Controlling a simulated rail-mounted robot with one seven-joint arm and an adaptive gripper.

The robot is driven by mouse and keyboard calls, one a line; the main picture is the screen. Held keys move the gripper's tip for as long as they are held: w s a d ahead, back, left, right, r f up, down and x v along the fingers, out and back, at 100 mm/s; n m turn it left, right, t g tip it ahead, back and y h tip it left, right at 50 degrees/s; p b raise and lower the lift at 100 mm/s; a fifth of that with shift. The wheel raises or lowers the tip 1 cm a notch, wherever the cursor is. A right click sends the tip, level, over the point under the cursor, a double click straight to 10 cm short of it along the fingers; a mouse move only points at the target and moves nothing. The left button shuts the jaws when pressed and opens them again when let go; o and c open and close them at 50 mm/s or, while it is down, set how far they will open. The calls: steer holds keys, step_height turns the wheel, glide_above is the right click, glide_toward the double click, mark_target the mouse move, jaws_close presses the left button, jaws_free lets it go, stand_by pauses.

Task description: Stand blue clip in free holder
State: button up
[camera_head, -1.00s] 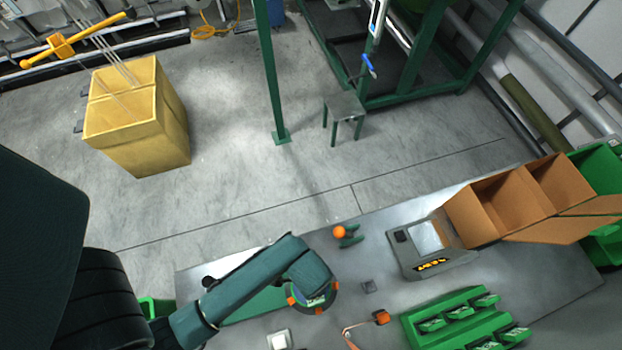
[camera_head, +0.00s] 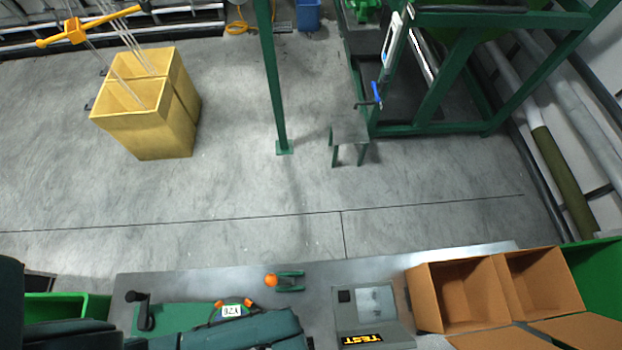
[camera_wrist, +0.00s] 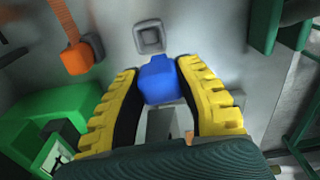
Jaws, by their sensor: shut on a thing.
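In the wrist view my gripper (camera_wrist: 158,72) has yellow ribbed fingers shut on a blue clip (camera_wrist: 160,82). The clip's blue block shows between the fingertips; its lower part is hard to make out. The clip and my fingers cannot be made out in the head view, where my arm fills the bottom edge.
An orange block with a copper strap (camera_wrist: 77,58) lies left of the clip, above a green block (camera_wrist: 60,125). In the head view, an orange ball (camera_head: 271,281), a TEST device (camera_head: 370,318) and cardboard boxes (camera_head: 465,290) are on the bench.

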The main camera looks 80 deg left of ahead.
steer(key=shift+m, duration=0.4)
steer(key=f+b, duration=0.1)
steer(key=b, duration=0.1)
steer(key=s+f+b, duration=0.1)
steer(key=f+b, duration=0.1)
steer(key=d+f+b, duration=0.1)
steer(key=f, duration=0.1)
steer(key=shift+s+d+b, duration=0.1)
steer(key=shift+s+b, duration=0.1)
steer(key=shift+b, duration=0.2)
steer(key=shift+f+b, duration=0.5)
steer(key=shift+f, duration=0.45)
steer(key=o, duration=1)
step_height(320, 180, up, 12)
steer(key=shift+r, duration=0.1)
